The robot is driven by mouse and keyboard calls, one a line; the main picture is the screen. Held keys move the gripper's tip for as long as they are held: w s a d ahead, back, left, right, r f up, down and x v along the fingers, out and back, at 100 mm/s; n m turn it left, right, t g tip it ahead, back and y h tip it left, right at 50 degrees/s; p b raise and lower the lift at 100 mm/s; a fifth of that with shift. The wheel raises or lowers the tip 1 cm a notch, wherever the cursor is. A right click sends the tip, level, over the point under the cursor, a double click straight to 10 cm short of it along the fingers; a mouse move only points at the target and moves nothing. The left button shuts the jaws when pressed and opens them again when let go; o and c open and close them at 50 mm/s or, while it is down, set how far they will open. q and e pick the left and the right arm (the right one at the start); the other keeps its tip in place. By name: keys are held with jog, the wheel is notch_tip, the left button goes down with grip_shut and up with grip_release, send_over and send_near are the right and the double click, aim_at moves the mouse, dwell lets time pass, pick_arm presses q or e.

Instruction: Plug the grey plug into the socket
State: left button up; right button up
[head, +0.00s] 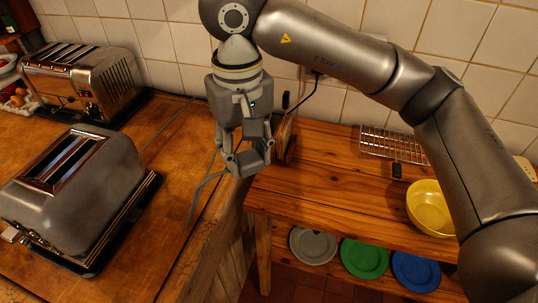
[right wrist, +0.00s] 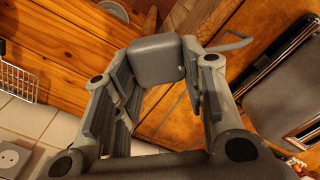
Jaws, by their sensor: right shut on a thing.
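My right gripper (head: 246,160) hangs above the gap between the wooden counter and the pine shelf. In the right wrist view, its fingers (right wrist: 157,85) are shut on the grey plug (right wrist: 157,58), which sits at the fingertips. A grey cord (right wrist: 232,42) runs from the plug, and the cord also shows hanging onto the counter in the head view (head: 203,188). A pale socket (right wrist: 12,157) is on the tiled wall at the lower left of the wrist view, apart from the plug. In the head view, my arm and gripper hide much of the wall there. My left gripper is not in view.
Two toasters, one chrome (head: 80,80) and one grey (head: 75,195), stand on the counter (head: 170,140). The pine shelf (head: 320,185) bears a wire rack (head: 392,143) and a yellow bowl (head: 430,206). Grey, green and blue plates (head: 364,259) are below. The shelf's front middle is clear.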

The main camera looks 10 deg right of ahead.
jog(key=w+a+m, duration=0.2)
jog(key=w+a, duration=0.2)
jog(key=a, duration=0.2)
jog(key=shift+w+m, duration=0.3)
jog(key=shift+w, duration=0.05)
jog(key=shift+d, duration=0.15)
jog(key=s+d+f, duration=0.3)
jog(key=d+f, duration=0.2)
jog(key=d, duration=0.4)
jog(key=s+d+f, duration=0.3)
jog(key=d+f, duration=0.2)
jog(key=d, duration=0.5)
jog(key=shift+s, duration=0.1)
